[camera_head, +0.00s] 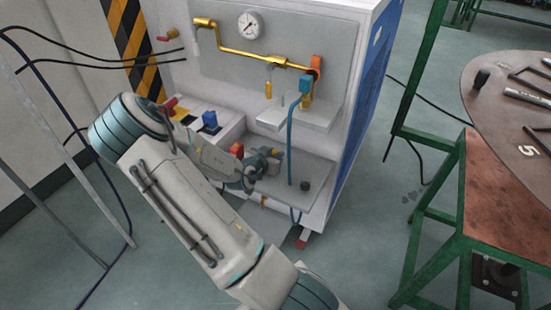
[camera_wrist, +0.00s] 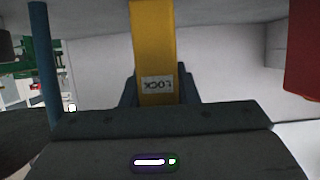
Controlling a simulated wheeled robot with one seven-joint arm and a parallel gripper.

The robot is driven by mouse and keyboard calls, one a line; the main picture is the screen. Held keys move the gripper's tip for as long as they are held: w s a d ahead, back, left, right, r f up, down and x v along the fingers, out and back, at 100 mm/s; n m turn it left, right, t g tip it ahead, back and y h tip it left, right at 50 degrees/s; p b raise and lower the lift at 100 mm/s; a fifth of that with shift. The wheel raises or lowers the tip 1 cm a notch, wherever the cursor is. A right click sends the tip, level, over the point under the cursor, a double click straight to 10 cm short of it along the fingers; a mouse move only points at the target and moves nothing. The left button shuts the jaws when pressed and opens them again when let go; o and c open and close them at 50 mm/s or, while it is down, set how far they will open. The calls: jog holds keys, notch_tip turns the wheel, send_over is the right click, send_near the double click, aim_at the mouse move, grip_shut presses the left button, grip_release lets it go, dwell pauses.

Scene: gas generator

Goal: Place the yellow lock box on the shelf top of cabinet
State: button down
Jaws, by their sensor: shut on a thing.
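The yellow lock box (camera_wrist: 154,45) shows in the wrist view as an upright yellow strip with a "LOCK" label, upside down there. My gripper (camera_wrist: 157,92) is shut on it, with a dark finger on each side of the label. In the head view my gripper (camera_head: 270,162) is low in front of the cabinet (camera_head: 344,140), over its lower ledge. There the box is mostly hidden by my gripper. A small white shelf (camera_head: 312,119) juts from the cabinet front, above and right of my gripper. Its visible top looks mostly bare.
A blue hose (camera_head: 290,145) hangs from an orange-handled valve (camera_head: 316,68), close right of my gripper. A black knob (camera_head: 305,185) stands on the lower ledge (camera_head: 318,170). A red block (camera_head: 237,150) is left of my gripper. A green-framed table (camera_head: 480,180) stands right.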

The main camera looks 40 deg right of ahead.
jog(key=shift+f, duration=0.15)
jog(key=shift+f, duration=0.1)
jog(key=c, duration=1.5)
grip_release()
jog(key=shift+f, duration=0.1)
jog(key=shift+c, duration=0.2)
jog(key=o, duration=0.4)
